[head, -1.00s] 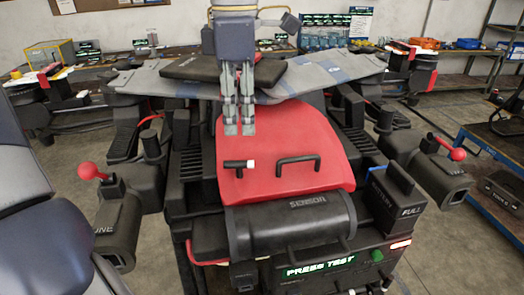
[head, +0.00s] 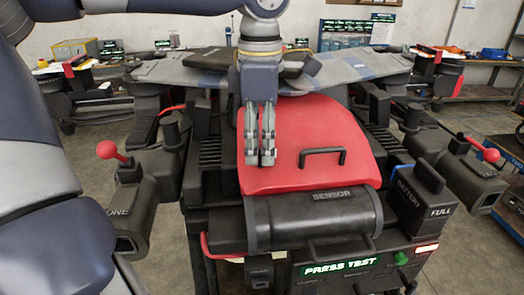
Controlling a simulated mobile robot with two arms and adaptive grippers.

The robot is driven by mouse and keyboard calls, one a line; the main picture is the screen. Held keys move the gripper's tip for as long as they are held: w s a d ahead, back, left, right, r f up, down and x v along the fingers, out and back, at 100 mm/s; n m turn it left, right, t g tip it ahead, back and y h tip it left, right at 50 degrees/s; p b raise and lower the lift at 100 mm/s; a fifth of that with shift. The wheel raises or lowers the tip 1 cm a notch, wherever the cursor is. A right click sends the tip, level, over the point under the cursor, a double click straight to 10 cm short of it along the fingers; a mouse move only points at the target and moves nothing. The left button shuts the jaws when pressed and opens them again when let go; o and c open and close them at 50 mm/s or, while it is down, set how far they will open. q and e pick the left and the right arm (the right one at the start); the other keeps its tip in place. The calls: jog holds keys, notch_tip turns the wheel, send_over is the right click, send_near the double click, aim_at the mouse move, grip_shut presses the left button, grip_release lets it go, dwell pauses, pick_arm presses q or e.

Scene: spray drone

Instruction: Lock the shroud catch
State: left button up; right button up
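The red shroud (head: 300,125) lies on top of the drone body, with a black fixed handle (head: 322,157) on its right half. My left gripper (head: 261,161) points down over the left part of the shroud. Its two fingers are close together, with only a narrow gap between them. The dark catch lever with a pale end, visible on the shroud earlier, is hidden behind these fingertips now. I cannot tell whether the fingers hold it or only stand in front of it. My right gripper is not in view.
Below the shroud are the black sensor cylinder (head: 315,218) and a panel with a green "PRESS TEST" display (head: 341,266). A battery block (head: 413,197) stands at the right. Red ball-topped levers (head: 108,150) stick up at both sides. Grey wing panels (head: 361,67) lie behind.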

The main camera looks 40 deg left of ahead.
pick_arm(q)
grip_shut()
jog(key=shift+f+n+b, duration=0.1)
jog(key=shift+n+b, duration=0.25)
jog(key=shift+n, duration=0.75)
jog(key=shift+o, duration=0.5)
grip_release()
notch_tip(320, 180, up, 12)
